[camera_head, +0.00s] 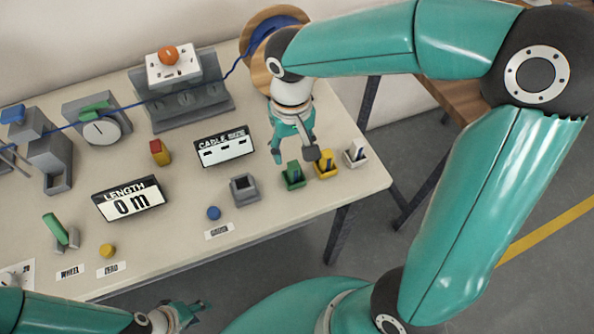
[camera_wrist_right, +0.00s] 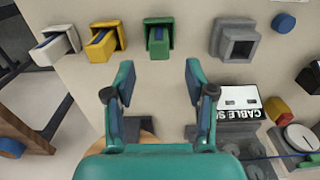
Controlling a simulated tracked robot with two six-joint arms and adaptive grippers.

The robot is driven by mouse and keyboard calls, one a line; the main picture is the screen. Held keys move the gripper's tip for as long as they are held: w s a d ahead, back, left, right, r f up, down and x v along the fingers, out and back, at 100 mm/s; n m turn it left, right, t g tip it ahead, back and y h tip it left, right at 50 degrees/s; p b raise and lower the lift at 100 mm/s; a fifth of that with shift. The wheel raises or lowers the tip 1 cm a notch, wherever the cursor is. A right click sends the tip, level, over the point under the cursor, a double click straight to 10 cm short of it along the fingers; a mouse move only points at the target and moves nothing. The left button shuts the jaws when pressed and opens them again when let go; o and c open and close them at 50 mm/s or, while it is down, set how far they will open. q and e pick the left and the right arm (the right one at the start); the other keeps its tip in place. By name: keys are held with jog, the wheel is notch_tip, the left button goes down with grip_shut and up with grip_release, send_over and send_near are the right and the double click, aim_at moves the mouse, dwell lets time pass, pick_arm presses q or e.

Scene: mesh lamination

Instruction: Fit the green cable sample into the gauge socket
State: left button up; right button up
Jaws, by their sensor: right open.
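The green cable sample (camera_head: 293,174), a green block with a dark blue core, stands near the table's right front edge. In the right wrist view it (camera_wrist_right: 159,38) is ahead of the gap between my fingers. My right gripper (camera_head: 296,155) is open and empty, just behind the sample; its spread fingers (camera_wrist_right: 160,78) appear apart from it. The grey square gauge socket (camera_head: 245,188) is left of the sample and looks empty; it also shows in the wrist view (camera_wrist_right: 236,40). My left gripper (camera_head: 198,311) is at the bottom, off the table; its opening is unclear.
Yellow (camera_head: 326,165) and white (camera_head: 356,153) samples stand just right of the green one. A blue button (camera_head: 214,213) lies in front of the socket. The CABLE SIZE display (camera_head: 224,147) stands behind it. A cable reel (camera_head: 262,38) is at the back.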

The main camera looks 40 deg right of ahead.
aim_at(294, 165)
jog(key=shift+s+f+p, duration=0.15)
jog(key=shift+f, duration=1.45)
jog(key=shift+s+f+p, duration=0.1)
jog(key=shift+f+p, duration=0.05)
jog(key=shift+f, duration=1.45)
grip_shut()
